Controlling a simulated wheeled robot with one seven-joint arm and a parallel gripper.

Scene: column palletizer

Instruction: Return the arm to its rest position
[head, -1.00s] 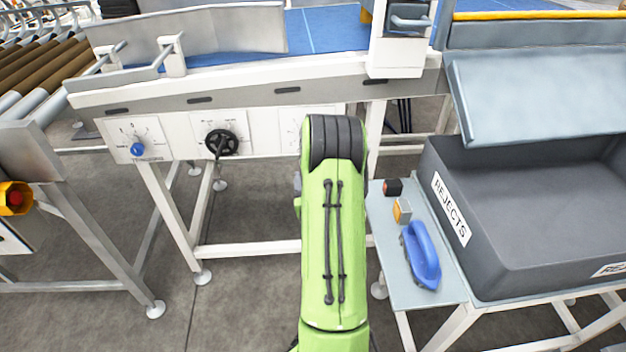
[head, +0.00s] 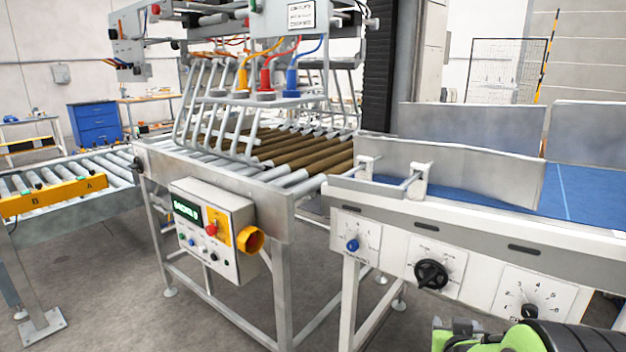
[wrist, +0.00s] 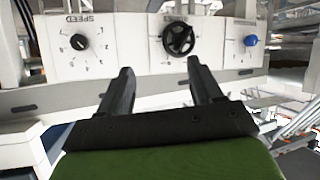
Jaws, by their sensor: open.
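My gripper (wrist: 160,88) shows in the wrist view with its two dark fingers apart and nothing between them. It points toward the white conveyor panel (wrist: 130,45), which looks upside down there. The speed dial (wrist: 80,42), the black handwheel (wrist: 178,39) and the blue knob (wrist: 250,40) lie beyond the fingertips, and I see no contact. In the head view only a green and black part of my arm shows at the bottom right. My gripper is out of that view.
The blue-belt conveyor (head: 570,195) stands at the right, with guide plates. A roller conveyor (head: 290,150) joins it, under a frame with coloured hoses. A control box (head: 210,230) with a red button hangs on its front. Grey floor (head: 110,285) is open at lower left.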

